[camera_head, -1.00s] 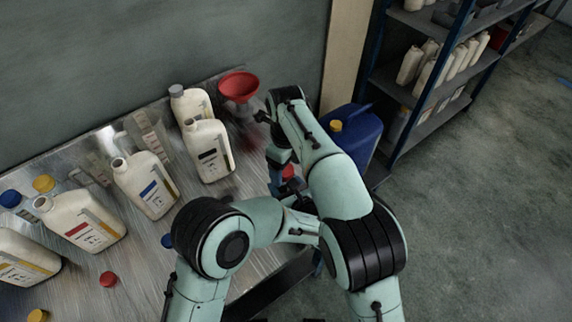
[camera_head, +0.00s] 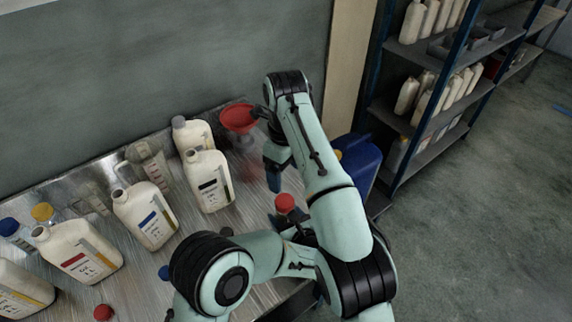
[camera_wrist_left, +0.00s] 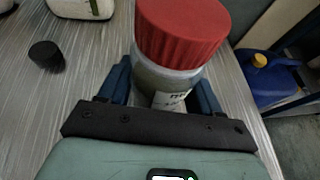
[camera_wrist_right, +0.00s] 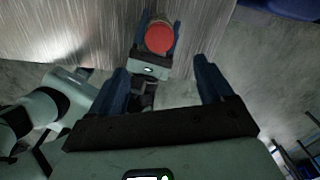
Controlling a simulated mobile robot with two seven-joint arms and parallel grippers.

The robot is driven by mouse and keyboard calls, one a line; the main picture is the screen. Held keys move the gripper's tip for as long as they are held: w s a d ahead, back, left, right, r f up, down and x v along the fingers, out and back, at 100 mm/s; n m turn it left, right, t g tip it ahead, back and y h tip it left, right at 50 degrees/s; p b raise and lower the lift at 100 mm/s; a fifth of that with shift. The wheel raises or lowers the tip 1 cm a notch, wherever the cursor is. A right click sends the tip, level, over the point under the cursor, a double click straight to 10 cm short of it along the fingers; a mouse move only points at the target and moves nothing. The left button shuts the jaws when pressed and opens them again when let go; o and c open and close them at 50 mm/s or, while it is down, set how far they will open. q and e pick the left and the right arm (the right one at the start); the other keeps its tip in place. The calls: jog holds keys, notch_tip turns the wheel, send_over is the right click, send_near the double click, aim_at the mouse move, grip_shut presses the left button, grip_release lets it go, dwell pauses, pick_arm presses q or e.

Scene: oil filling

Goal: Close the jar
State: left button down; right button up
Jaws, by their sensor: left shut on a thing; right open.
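The jar (camera_wrist_left: 165,80) is clear with a white label and stands between the blue fingers of my left gripper (camera_wrist_left: 165,90), which is shut on it. A red lid (camera_wrist_left: 182,32) sits on top of the jar. The lid also shows in the head view (camera_head: 285,203) and in the right wrist view (camera_wrist_right: 159,37). Whether it is screwed tight cannot be told. My right gripper (camera_wrist_right: 165,85) is open and empty, apart from the lid. In the head view my right gripper (camera_head: 274,172) points down above the lid.
Several white jugs (camera_head: 145,215) stand on the metal table (camera_head: 225,250) to the left. A red funnel (camera_head: 238,117) is at the back. A black cap (camera_wrist_left: 46,55) lies near the jar. A blue canister (camera_head: 362,165) is beyond the table's right edge.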

jog(key=shift+r, duration=0.8)
pick_arm(q)
jog(key=shift+c, duration=0.6)
grip_release()
jog(key=shift+r, duration=0.1)
